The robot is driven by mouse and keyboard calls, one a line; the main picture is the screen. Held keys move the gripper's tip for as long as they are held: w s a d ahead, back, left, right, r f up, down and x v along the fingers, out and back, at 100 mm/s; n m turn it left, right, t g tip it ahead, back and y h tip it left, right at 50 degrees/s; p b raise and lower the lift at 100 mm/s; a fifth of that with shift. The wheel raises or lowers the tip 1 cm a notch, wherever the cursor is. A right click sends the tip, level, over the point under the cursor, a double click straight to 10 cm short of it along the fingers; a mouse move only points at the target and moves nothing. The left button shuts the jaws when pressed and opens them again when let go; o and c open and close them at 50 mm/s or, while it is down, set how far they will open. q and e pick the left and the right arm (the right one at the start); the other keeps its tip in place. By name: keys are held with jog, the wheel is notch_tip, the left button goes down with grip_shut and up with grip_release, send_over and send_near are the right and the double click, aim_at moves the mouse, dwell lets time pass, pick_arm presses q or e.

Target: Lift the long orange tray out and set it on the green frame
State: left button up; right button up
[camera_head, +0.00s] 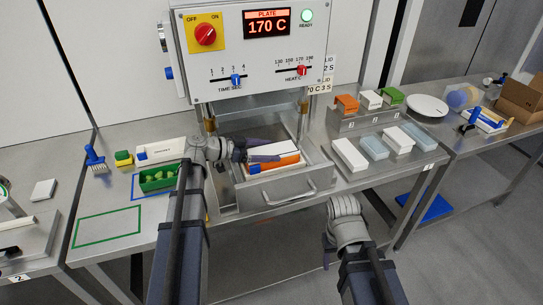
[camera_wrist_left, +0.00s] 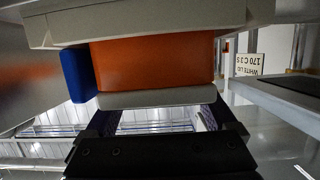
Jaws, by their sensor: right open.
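The long orange tray (camera_head: 283,163) lies in the open metal drawer (camera_head: 276,196) under the press, with a white lid or film on top and a blue tab at its left end. The left wrist view shows its orange side (camera_wrist_left: 150,65) and blue tab (camera_wrist_left: 78,75) close up. My left gripper (camera_head: 262,157) is over the drawer at the tray; its fingers look apart in the wrist view, but whether they grip is unclear. My right gripper (camera_head: 328,252) is open and empty in front of the bench. The green frame (camera_head: 108,226) is an empty outline on the left bench.
A green tray with green pieces (camera_head: 158,179) sits by a blue outline (camera_head: 135,188). The press (camera_head: 250,60) stands above the drawer. White and grey blocks (camera_head: 350,155) are at right.

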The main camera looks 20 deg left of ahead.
aim_at(267, 151)
pick_arm(q)
jog(key=c, duration=1.1)
jog(key=shift+r, duration=0.1)
notch_tip(267, 151, up, 10)
jog(key=p, duration=1)
